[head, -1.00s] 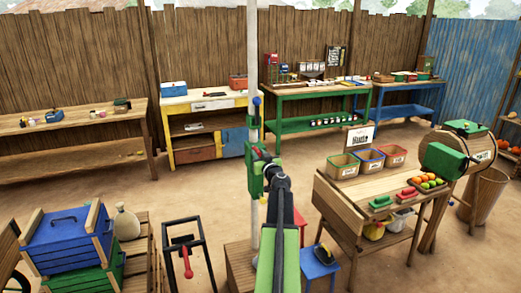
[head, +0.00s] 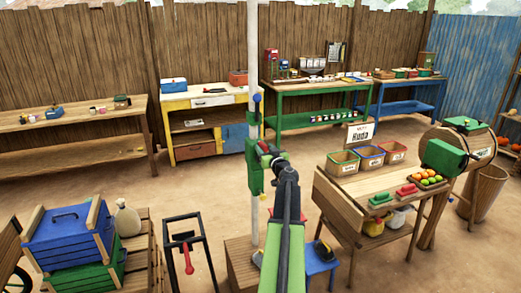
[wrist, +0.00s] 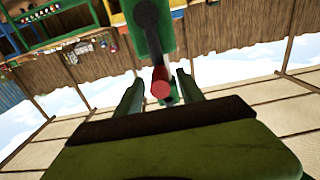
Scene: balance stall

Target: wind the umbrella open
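The umbrella's pale pole (head: 253,60) stands upright in the middle of the head view. A green winding box (head: 254,172) is fixed on it, with a blue knob (head: 257,99) above. The wrist view shows the green box (wrist: 149,22), a dark crank arm and its red handle (wrist: 160,84). My gripper (head: 266,152) is at the box in the head view. In the wrist view my gripper (wrist: 159,77) is open, its green fingers either side of the red handle with gaps showing. The canopy is out of the head view.
A wooden stand with bins and produce (head: 385,180) is at right, beside a barrel (head: 470,146). Blue and green crates (head: 68,236) and a black frame with a red lever (head: 188,258) are at lower left. A blue stool (head: 320,264) stands near the pole. Tables line the fence.

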